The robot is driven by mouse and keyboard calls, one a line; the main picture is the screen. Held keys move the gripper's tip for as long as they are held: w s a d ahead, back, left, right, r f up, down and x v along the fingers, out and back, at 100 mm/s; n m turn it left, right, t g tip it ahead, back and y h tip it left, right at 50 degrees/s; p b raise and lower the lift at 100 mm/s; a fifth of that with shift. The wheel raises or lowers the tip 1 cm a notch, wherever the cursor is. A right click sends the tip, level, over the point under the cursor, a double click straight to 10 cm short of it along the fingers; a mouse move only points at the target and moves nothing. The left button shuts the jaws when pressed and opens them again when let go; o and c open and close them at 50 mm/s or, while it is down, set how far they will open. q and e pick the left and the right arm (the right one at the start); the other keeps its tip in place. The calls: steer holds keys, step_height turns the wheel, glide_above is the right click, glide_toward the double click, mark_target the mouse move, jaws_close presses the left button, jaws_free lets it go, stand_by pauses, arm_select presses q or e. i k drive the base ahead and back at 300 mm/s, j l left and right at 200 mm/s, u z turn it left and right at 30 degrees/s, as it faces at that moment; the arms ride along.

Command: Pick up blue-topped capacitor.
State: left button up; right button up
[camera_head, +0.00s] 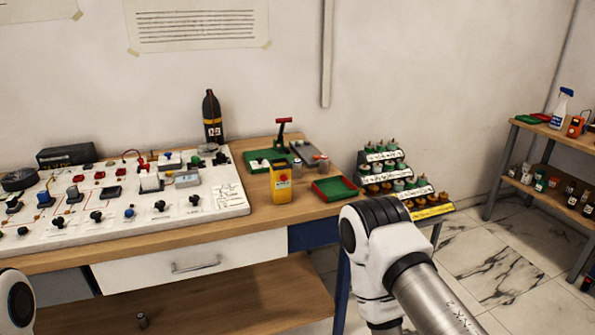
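No capacitor with a clearly blue top can be made out at this size. Small cylinders that may be capacitors stand by a grey tray (309,151) on the workbench: one with a pale bluish top (297,168) and another (323,163) to its right. A small dark cylinder (142,320) stands on the bench's lower shelf. My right arm comes in at the bottom right and hides part of the floor and the bench's right end. Only a bit of my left arm shows at the bottom left. Neither gripper is in view.
The workbench (270,222) carries a white circuit board (232,208), a yellow box (281,182), green trays and a dark bottle (212,118). A tiered rack (424,193) of small parts stands right of it. A shelf unit (530,188) is at far right.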

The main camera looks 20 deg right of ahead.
mark_target(296, 162)
steer(key=i+j, duration=0.15)
steer(key=i, duration=0.3)
steer(key=i+j+z, duration=0.1)
steer(key=i, duration=0.35)
steer(key=j, duration=0.05)
